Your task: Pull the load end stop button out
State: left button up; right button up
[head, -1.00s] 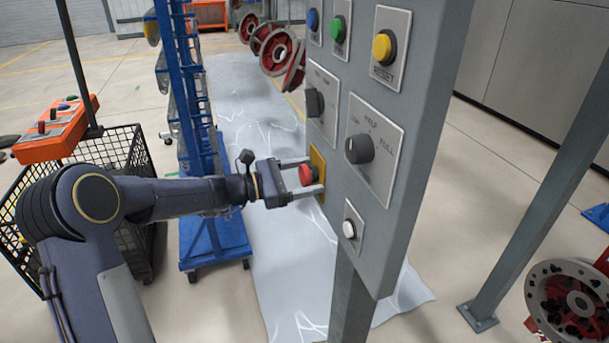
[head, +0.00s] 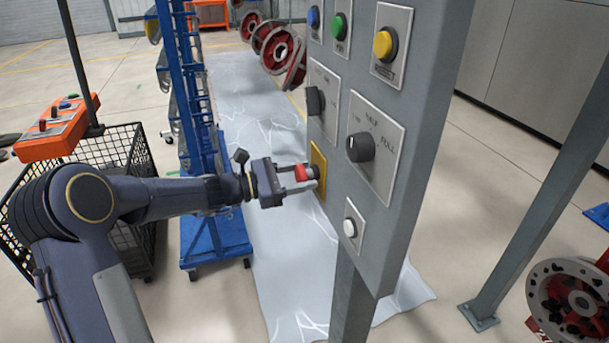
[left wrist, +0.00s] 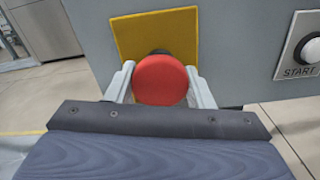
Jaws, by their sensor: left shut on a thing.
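The load end stop button (head: 301,173) is a red mushroom head on a yellow plate (head: 318,168), low on the left of the grey control panel (head: 395,235). My left gripper (head: 304,178) has its two fingers on either side of the red head and is shut on it. In the left wrist view the red button (left wrist: 161,80) sits between the pale fingertips, with the yellow plate (left wrist: 157,32) behind it. A dark stem shows between head and plate. My right gripper is not in view.
Above the button are a black knob (head: 314,101), a larger selector knob (head: 360,148) and blue, green and yellow buttons. A white START button (head: 350,228) is below right. A blue rack (head: 213,243) and wire basket (head: 128,150) stand left.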

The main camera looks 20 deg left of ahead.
pick_arm(q)
jog(key=o, duration=1.4)
jog(key=shift+a, duration=0.1)
jog(key=shift+s+a, duration=0.1)
jog(key=v, duration=0.7)
jog(key=shift+s+a+b, duration=0.2)
jog(key=shift+a+b, duration=0.05)
jog(key=shift+b, duration=0.1)
